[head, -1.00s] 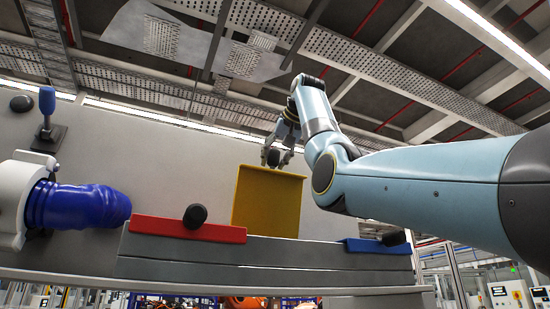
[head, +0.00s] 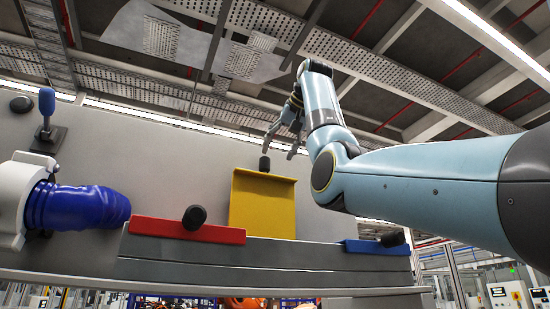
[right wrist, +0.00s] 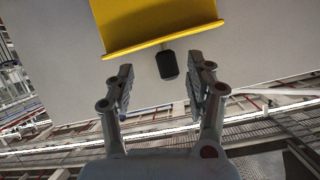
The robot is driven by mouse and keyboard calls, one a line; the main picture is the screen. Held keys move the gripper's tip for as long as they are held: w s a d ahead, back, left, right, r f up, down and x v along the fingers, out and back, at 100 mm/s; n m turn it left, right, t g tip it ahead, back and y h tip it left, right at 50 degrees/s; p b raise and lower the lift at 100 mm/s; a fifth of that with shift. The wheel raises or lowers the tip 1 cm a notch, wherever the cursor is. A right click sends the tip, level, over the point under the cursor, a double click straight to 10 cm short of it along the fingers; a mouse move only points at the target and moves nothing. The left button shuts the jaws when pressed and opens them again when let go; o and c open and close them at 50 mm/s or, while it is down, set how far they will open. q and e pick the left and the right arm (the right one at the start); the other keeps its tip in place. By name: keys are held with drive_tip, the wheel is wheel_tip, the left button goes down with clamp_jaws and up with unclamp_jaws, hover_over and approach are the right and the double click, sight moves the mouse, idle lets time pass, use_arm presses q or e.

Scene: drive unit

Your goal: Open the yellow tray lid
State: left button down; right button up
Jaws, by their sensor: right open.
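The yellow tray lid (head: 263,208) stands raised behind the grey tray unit, its face showing. Its black knob (head: 264,164) sits at the lid's top edge. My right gripper (head: 280,146) is open and empty, just above and to the right of the knob. In the right wrist view the yellow lid (right wrist: 155,22) is at the top, and its knob (right wrist: 167,65) shows between the spread fingers, clear of both. My left gripper is not in view.
A red lid (head: 188,230) with a black knob lies left of the yellow one, and a blue lid (head: 376,247) lies right. A blue ribbed hose (head: 78,207) in a white fitting and a blue-handled lever (head: 47,105) are at the left. A grey panel (head: 170,160) stands behind.

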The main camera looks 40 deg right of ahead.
drive_tip(key=v, duration=0.8)
drive_tip(key=shift+s, duration=0.2)
drive_tip(key=shift+a, duration=0.1)
